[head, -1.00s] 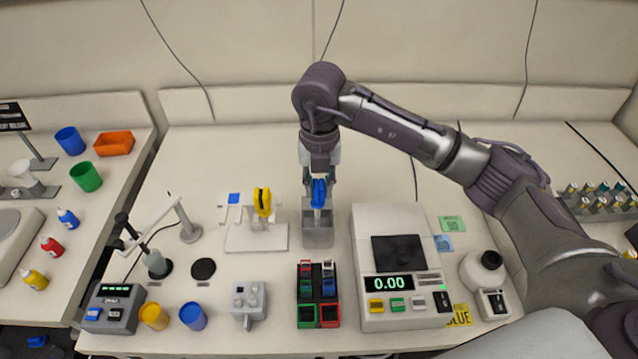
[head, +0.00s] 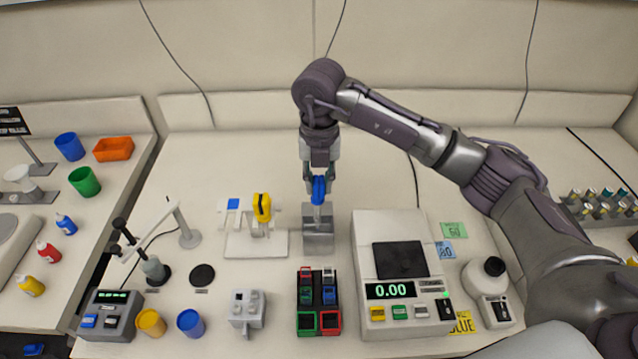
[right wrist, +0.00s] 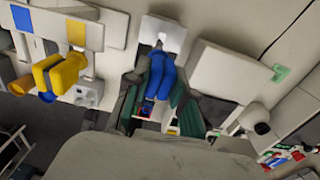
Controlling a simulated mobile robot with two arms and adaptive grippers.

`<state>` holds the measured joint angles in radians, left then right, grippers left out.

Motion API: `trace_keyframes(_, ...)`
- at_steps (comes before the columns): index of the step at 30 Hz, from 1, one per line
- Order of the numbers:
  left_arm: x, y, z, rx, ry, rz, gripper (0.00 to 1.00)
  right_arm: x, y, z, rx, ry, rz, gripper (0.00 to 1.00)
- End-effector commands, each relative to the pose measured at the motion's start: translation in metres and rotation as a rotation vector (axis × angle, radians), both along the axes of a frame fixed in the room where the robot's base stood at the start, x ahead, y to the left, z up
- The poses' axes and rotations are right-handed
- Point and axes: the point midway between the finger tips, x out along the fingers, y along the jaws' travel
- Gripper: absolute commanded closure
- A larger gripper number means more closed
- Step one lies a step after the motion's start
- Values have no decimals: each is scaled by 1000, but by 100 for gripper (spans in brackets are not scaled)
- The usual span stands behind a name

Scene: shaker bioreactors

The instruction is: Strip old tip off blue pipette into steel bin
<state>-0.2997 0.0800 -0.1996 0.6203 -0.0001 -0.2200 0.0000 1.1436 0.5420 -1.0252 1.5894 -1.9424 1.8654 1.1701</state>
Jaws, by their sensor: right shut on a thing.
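The blue pipette (head: 319,190) is held upright in my right gripper (head: 319,184), which is shut on it. In the right wrist view the blue pipette (right wrist: 158,76) lies between the dark green fingers of my right gripper (right wrist: 158,100). The steel bin (head: 318,243) stands on the bench under and just in front of the pipette; the pipette's lower end overlaps the bin's back part in the head view. I cannot tell whether it touches the bin. The old tip is too small to make out. My left gripper is not in view.
A yellow pipette (head: 262,208) hangs on a white stand (head: 250,245) left of the bin. A balance (head: 393,225) stands to the right. A rack with red, green and blue boxes (head: 319,300) is in front. The bench behind the bin is clear.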

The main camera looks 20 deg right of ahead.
Motion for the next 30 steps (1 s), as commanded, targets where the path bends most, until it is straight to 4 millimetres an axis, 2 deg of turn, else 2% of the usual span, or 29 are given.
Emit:
trace_keyframes(15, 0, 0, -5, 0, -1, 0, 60, 13, -3, 0, 1, -1, 0, 100)
trace_keyframes(26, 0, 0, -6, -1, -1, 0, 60, 14, -4, 0, 1, 0, 1, 100)
trace_keyframes(27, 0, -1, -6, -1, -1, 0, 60, 14, -4, 0, 1, 0, 1, 79)
trace_keyframes(30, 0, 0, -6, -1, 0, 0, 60, 14, -4, 0, 1, 0, 1, 96)
